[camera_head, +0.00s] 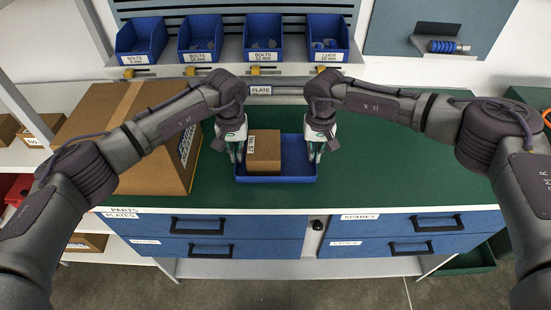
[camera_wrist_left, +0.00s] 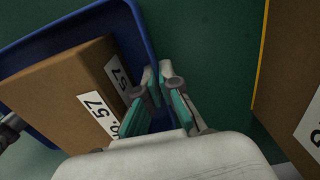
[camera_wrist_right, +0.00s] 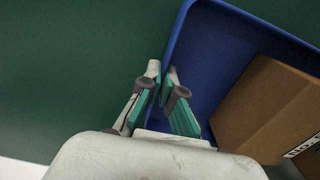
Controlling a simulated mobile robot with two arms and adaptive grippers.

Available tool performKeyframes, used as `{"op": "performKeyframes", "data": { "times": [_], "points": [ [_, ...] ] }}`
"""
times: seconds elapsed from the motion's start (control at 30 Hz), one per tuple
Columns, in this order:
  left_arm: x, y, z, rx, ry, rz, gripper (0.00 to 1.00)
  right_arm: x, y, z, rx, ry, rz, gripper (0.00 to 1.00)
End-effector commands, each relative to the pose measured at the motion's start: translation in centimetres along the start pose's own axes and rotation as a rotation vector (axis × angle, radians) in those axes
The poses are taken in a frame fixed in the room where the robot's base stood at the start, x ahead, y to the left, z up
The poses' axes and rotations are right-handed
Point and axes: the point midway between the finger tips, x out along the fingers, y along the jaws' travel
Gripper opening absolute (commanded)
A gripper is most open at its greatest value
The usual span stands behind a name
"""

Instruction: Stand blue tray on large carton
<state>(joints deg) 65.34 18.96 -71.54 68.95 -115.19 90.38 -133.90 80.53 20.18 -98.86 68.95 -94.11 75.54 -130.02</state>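The blue tray (camera_head: 275,180) is level at the middle of the green worktop, with a small brown carton (camera_head: 263,148) in its left half. My left gripper (camera_head: 237,156) is at the tray's left end. In the left wrist view its fingers (camera_wrist_left: 158,78) are close together with the tray wall between them. My right gripper (camera_head: 315,155) is at the right end; in the right wrist view its fingers (camera_wrist_right: 160,76) are also close about the wall. The large carton (camera_head: 140,165) stands left of the tray, closed and flat-topped, partly hidden by my left arm.
Blue bins (camera_head: 264,38) stand on a shelf along the back. The green worktop (camera_head: 410,170) is clear to the right of the tray. A wall panel (camera_head: 400,25) holds a blue coiled item (camera_head: 448,46). Drawers (camera_head: 215,228) are below the front edge.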

Motion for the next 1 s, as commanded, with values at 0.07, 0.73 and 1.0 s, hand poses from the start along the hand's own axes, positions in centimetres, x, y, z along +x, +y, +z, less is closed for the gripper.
{"op": "performKeyframes", "data": {
  "times": [0.07, 0.73, 1.0],
  "points": [
    [0.0, 0.0, 0.0, 0.000, 0.000, 0.000, 0.00, 0.0, 0.0, 0.0, 0.000, 0.000, 0.000, 0.00],
    [-2.9, 0.0, 0.0, 0.000, 0.001, 0.001, 0.00, -2.9, 0.0, -0.1, 0.000, 0.001, -0.001, 0.00],
    [-5.2, 0.0, 0.0, 0.000, 0.000, 0.000, 0.00, -5.2, 0.0, 0.0, 0.000, 0.001, 0.000, 0.00]
  ]
}}
